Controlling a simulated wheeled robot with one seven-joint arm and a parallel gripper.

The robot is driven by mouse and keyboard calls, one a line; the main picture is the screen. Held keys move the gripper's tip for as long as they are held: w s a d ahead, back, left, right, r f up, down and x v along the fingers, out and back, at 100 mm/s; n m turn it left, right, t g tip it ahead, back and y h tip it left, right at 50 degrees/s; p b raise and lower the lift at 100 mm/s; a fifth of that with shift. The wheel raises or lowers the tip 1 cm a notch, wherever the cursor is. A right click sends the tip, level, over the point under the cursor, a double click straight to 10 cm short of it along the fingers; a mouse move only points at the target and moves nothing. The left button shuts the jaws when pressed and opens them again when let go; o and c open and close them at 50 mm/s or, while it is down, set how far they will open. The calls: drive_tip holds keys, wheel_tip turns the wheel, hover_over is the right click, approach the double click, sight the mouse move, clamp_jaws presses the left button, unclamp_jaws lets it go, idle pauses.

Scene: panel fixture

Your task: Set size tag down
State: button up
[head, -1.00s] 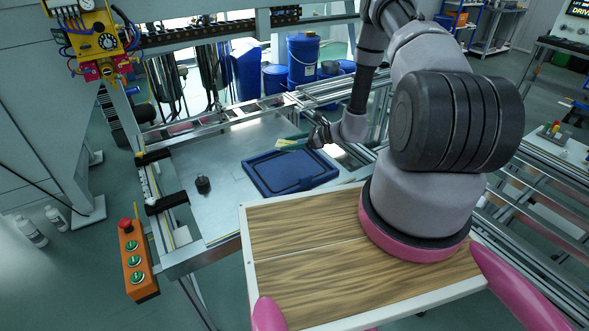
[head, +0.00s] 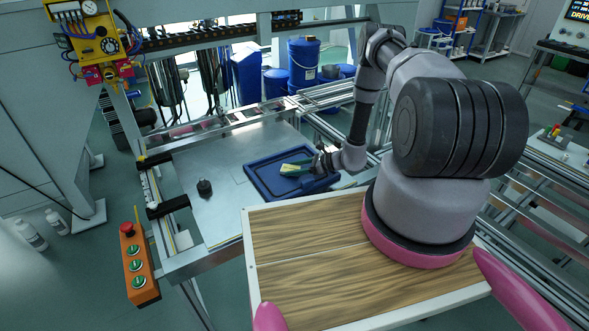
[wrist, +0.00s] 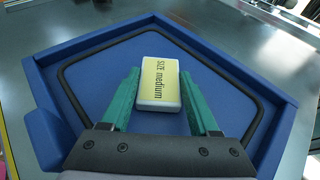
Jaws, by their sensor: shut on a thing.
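The size tag (wrist: 158,84) is a small white block with a yellow label reading "SIZE medium". My gripper (wrist: 160,90) has two green fingers, one on each side of the tag, and is shut on it. The blue tray (wrist: 80,42), with a raised rim and a dark inner outline, lies below the tag. In the head view, the tag (head: 289,168) and my gripper (head: 303,166) are over the tray (head: 262,191). I cannot tell whether the tag touches the tray floor.
The tray lies on a grey metal table (head: 222,180). A small black knob-like object (head: 204,187) stands left of the tray, with bare table between. An orange button box (head: 138,262) hangs at the table's front left. Blue drums (head: 303,62) stand behind.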

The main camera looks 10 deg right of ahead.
drive_tip(key=o, duration=1.4)
drive_tip(key=shift+f, duration=0.15)
drive_tip(key=shift+c, duration=0.2)
drive_tip(key=shift+s+d+r, duration=0.1)
drive_tip(key=shift+d+r, duration=0.2)
drive_tip(key=v, duration=1.1)
drive_tip(key=shift+s+d+r, duration=0.1)
drive_tip(key=shift+s+r, duration=0.05)
drive_tip(key=shift+r, duration=0.05)
